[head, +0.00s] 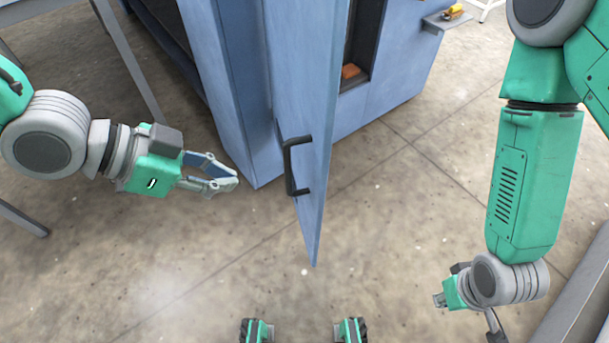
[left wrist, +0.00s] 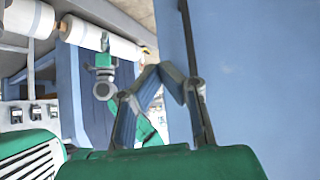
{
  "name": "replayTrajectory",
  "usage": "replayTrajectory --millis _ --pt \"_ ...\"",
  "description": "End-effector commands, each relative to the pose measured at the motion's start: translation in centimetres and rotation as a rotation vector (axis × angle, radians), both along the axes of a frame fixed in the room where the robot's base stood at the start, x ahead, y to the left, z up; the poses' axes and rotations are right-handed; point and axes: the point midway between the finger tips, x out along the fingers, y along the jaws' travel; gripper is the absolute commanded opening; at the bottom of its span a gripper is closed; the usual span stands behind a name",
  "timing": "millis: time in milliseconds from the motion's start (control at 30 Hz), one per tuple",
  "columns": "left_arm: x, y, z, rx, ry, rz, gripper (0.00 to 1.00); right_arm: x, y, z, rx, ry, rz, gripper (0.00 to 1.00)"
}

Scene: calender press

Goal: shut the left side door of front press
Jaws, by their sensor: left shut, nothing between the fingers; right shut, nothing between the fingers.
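The blue side door (head: 300,85) of the front press (head: 228,70) stands open, swung out toward me. Its dark bar handle (head: 290,168) faces left. My left gripper (head: 236,180) is shut and empty, left of the handle and apart from it in the head view. In the left wrist view its closed fingertips (left wrist: 163,72) show before a blue panel (left wrist: 255,80). A dark bar there looks like the handle, but I cannot be sure. My right gripper (head: 494,325) is low at the right, empty and partly cut off, away from the door.
Right of the door, an opening in the press shows an orange block (head: 350,71). A small shelf (head: 436,24) holds a yellow item. A grey table leg (head: 130,60) stands at the upper left. The floor (head: 400,220) around the door is clear.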

Motion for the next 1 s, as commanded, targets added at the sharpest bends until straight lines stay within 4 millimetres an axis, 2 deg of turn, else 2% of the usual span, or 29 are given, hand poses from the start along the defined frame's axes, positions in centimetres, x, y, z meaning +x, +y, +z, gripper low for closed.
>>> replayTrajectory --millis 67,167,367,667,800,1000 --pt "0.3 -0.4 0.9 -0.001 -0.045 -0.037 0.0 0.0 0.0 -0.1 0.0 0.0 0.0 0.0" --pt "0.4 -0.9 0.6 0.001 -0.056 -0.052 0.0 0.0 0.0 -0.5 0.0 0.0 0.0 0.0" --pt "0.9 -3.1 -2.0 0.002 -0.052 -0.051 0.0 0.0 0.0 -2.3 0.0 0.0 -0.001 0.0" --pt "1.9 -7.6 -6.1 -0.002 -0.051 -0.048 0.0 0.0 0.0 -4.7 0.0 0.0 0.0 0.0" --pt "2.5 -9.8 -5.7 -0.004 -0.054 -0.047 0.0 0.0 0.0 -4.9 0.0 0.0 0.0 0.0" --pt "2.9 -11.2 -5.5 -0.003 -0.053 -0.046 0.0 0.0 -0.1 -5.1 0.0 0.0 0.0 0.0"
